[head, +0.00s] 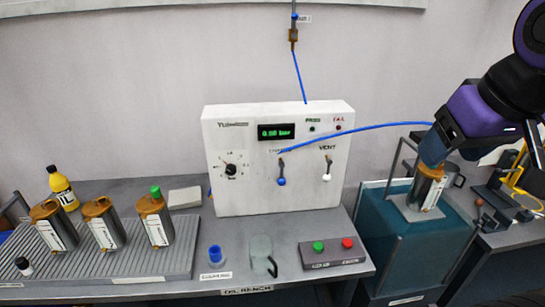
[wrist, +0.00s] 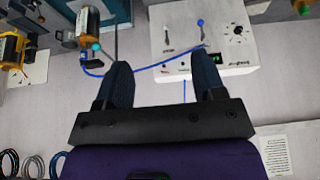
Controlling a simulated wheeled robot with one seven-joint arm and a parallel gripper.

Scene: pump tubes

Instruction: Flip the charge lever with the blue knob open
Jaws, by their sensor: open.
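The charge lever with the blue knob (head: 281,181) hangs down on the front of the white control box (head: 235,190). In the wrist view, which is upside down, the blue knob (wrist: 200,22) appears beyond my fingers. The vent lever with the white knob (head: 326,177) hangs down to its right. My gripper (head: 433,152) is at the right, well away from the charge lever, in front of or above a metal cylinder with an orange top (head: 428,188). In the wrist view, my gripper (wrist: 165,65) has its two dark blue fingers wide apart with nothing between them.
A blue hose (head: 370,125) runs from the box to the right. A teal tank (head: 400,240) stands right of the bench. Several metal canisters (head: 105,230) stand on a ribbed tray at left.

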